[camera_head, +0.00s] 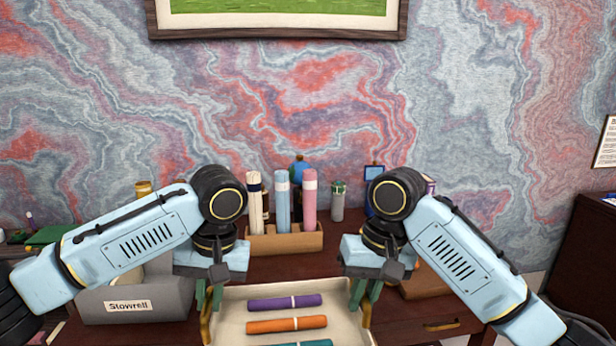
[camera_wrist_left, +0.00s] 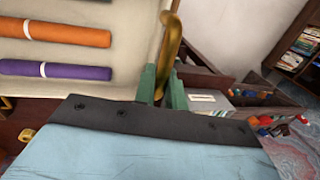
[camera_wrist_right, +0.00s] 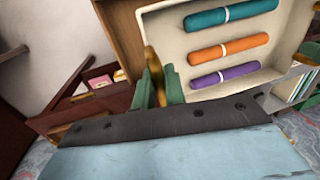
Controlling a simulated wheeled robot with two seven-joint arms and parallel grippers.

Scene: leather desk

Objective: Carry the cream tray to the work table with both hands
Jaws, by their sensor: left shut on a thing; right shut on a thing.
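The cream tray (camera_head: 236,316) is at the bottom centre of the head view, with its near part cut off by the frame. It holds a purple roll (camera_head: 285,303), an orange roll (camera_head: 287,324) and a teal roll (camera_head: 308,343). My left gripper (camera_head: 208,300) is shut on the brass handle at the tray's left side; the handle shows in the left wrist view (camera_wrist_left: 168,50). My right gripper (camera_head: 364,296) is shut on the brass handle at the right side, which shows in the right wrist view (camera_wrist_right: 153,68). The tray looks about level.
A dark wooden desk (camera_head: 285,266) stands behind the tray. On it are a grey box labelled Stowrell (camera_head: 135,303), a wooden holder (camera_head: 285,240) with upright rolls, and several small bottles. A dark cabinet (camera_head: 585,250) stands at the right. A framed picture hangs above.

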